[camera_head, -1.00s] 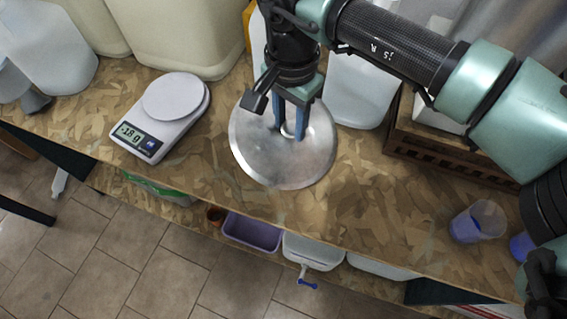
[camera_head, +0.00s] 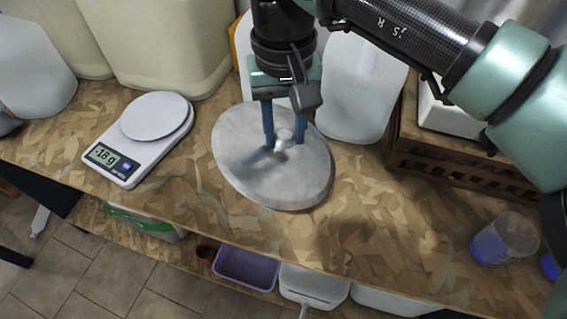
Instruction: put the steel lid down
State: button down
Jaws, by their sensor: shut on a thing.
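The steel lid (camera_head: 285,182) is a round, flat grey metal disc with a small knob in its middle. It is in the centre of the head view. My gripper (camera_head: 284,139) points down over it, with its two blue fingers shut on the knob. A soft dark shadow lies on the bench apart from the lid, to its lower right, so the lid appears held above the bench (camera_head: 400,215). The disc looks somewhat tilted. The fingers hide part of the knob.
A white kitchen scale (camera_head: 140,140) reading about -18 g stands left of the lid. Pale jugs (camera_head: 362,85) and a large cream drum (camera_head: 170,50) stand behind. A dark wooden crate (camera_head: 450,160) and a clear cup with blue contents (camera_head: 505,240) are to the right. Bare bench lies front right.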

aim_at(284, 149)
jog(key=shift+f, duration=3.1)
jog(key=shift+f, duration=0.15)
jog(key=shift+c, duration=2.3)
grip_release()
notch_tip(284, 149, up, 12)
jog(key=shift+a+r+b, duration=0.1)
jog(key=shift+r+b, duration=0.05)
jog(key=shift+b, duration=0.15)
